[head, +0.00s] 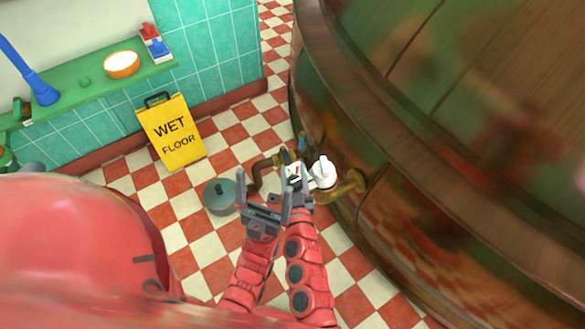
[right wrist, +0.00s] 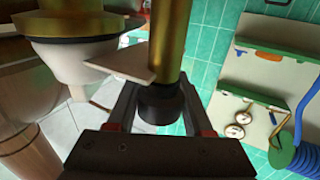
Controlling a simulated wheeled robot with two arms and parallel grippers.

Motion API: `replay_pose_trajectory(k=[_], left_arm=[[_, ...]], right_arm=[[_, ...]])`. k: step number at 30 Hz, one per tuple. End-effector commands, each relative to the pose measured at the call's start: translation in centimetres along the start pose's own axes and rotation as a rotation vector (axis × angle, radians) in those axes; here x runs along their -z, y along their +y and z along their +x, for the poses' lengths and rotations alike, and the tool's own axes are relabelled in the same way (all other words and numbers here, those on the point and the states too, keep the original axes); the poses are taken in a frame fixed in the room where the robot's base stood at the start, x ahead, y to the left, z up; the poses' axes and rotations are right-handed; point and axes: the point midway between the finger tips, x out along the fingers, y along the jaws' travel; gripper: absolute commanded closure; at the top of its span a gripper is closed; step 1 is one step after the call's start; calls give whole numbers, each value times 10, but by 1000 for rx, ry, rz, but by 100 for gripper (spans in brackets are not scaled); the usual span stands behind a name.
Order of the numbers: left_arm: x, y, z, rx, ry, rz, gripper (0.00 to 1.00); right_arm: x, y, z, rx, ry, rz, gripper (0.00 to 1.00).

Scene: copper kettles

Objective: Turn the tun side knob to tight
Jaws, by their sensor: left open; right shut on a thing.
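The tun (head: 440,180) is a large copper vessel filling the right of the head view. By its lower side are brass pipework (head: 350,186), a white round fitting (head: 323,172) and a small white dial plate with red and black marks (head: 294,172). My right gripper (head: 298,186) is at the dial. In the right wrist view its fingers are shut on the side knob, a black end (right wrist: 160,104) on a brass stem, with a pale flat plate (right wrist: 122,64) beside it. My left gripper (head: 268,190) is open and close beside the right one, apparently empty.
A grey lidded pot (head: 219,195) stands on the checkered floor, left of the grippers. A yellow wet-floor sign (head: 172,134) stands near the tiled wall. A green shelf (head: 105,85) holds a bowl (head: 121,64). Floor between sign and pot is clear.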

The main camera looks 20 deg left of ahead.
Motion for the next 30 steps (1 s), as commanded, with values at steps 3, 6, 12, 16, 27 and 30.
replay_pose_trajectory(k=[3,6,12,16,27,30], left_arm=[[0,0,2,0,0,0,0],[0,0,2,0,0,0,0],[0,0,2,0,0,0,0],[0,0,2,0,0,0,0],[0,0,2,0,0,0,0],[0,0,3,0,0,0,0]], right_arm=[[0,0,0,-7,-1,0,100],[-1,0,0,-8,-1,0,100],[-1,0,0,-8,-1,1,100],[-1,0,0,-8,-1,1,31],[0,0,-1,-8,-1,1,19],[-1,0,-7,-8,-3,0,19]])
